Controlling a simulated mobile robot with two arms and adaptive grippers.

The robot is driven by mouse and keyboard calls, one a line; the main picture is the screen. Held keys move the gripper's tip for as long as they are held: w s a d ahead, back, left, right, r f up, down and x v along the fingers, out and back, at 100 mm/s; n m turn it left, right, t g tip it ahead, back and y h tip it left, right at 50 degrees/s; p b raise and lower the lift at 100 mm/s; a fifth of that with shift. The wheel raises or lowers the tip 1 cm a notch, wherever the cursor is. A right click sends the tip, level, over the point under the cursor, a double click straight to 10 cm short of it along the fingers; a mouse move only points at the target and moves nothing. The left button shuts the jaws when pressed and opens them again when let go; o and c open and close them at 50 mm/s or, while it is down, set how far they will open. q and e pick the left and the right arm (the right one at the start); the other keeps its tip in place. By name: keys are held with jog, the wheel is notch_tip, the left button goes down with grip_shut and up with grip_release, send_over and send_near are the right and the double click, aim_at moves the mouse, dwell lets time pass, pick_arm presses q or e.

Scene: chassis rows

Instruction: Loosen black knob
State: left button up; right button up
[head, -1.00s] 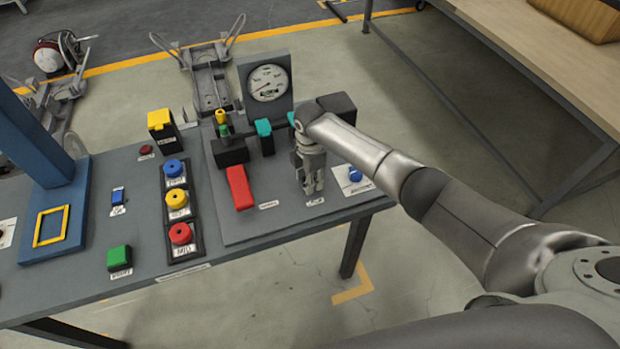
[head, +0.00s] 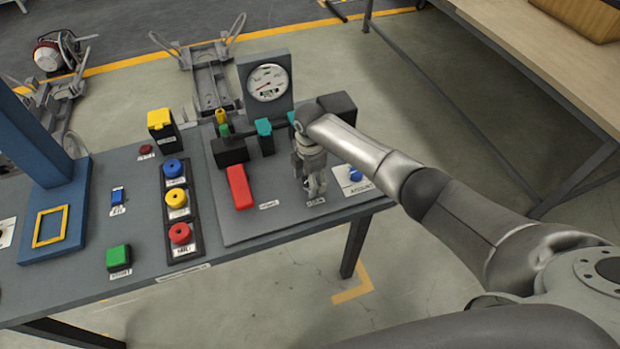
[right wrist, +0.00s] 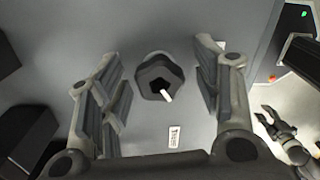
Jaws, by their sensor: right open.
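The black knob (right wrist: 158,72) shows in the right wrist view as a dark, many-sided knob with a white pointer mark angled to the lower right. It is on the grey panel, above a small white label (right wrist: 174,136). My right gripper (right wrist: 163,84) is open, with one finger on each side of the knob and a visible gap on both sides.
A red lever (head: 240,187) lies left of my right gripper, and a blue knob (head: 355,174) is close to its right. A gauge (head: 268,82) stands behind. Yellow, blue and red buttons line the strip (head: 197,238) to the left. The table's front edge is close.

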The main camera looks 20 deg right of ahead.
jog(key=shift+r, duration=0.2)
notch_tip(320, 180, up, 12)
jog(key=shift+f, duration=0.2)
dwell(0.3)
